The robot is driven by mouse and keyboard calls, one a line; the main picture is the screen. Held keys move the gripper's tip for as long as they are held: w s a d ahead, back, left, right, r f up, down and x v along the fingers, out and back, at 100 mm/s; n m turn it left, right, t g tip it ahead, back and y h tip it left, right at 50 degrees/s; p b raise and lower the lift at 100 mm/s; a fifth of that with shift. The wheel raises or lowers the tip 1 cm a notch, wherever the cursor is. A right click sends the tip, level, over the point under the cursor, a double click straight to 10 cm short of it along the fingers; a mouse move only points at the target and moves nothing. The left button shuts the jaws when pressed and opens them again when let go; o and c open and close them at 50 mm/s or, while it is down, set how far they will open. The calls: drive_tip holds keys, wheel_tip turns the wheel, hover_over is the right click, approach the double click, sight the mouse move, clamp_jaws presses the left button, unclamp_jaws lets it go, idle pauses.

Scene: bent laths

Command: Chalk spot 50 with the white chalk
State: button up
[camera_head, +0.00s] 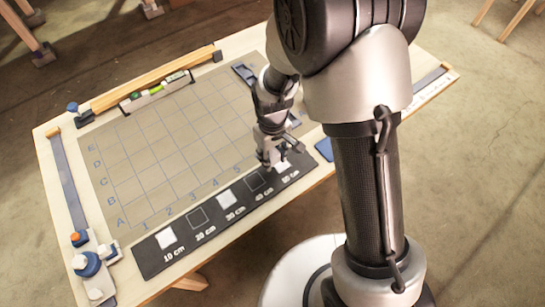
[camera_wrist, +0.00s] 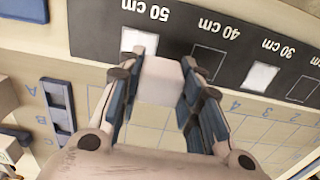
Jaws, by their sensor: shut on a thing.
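My gripper (camera_head: 276,162) is over the 50 cm end of the dark strip (camera_head: 212,232). In the wrist view its fingers (camera_wrist: 160,100) are shut on a pale white block, the white chalk (camera_wrist: 162,80). Spot 50 (camera_wrist: 139,41) shows as a white patch beside the "50 cm" label, its near edge partly behind a finger. The chalk appears just beside that patch; I cannot tell whether it touches the strip. Spots 10 (camera_head: 166,238) and 30 (camera_head: 227,198) are also white. Spots 20 (camera_head: 198,217) and 40 (camera_head: 256,181) are dark with thin outlines.
A gridded grey-green mat (camera_head: 165,150) covers the middle of the table. Blue, orange and white items (camera_head: 86,264) stand at the left corner. A blue piece (camera_head: 324,149) lies right of my gripper.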

drive_tip(key=shift+r+p, duration=1)
drive_tip(key=shift+r, duration=0.6)
drive_tip(key=shift+d, duration=0.1)
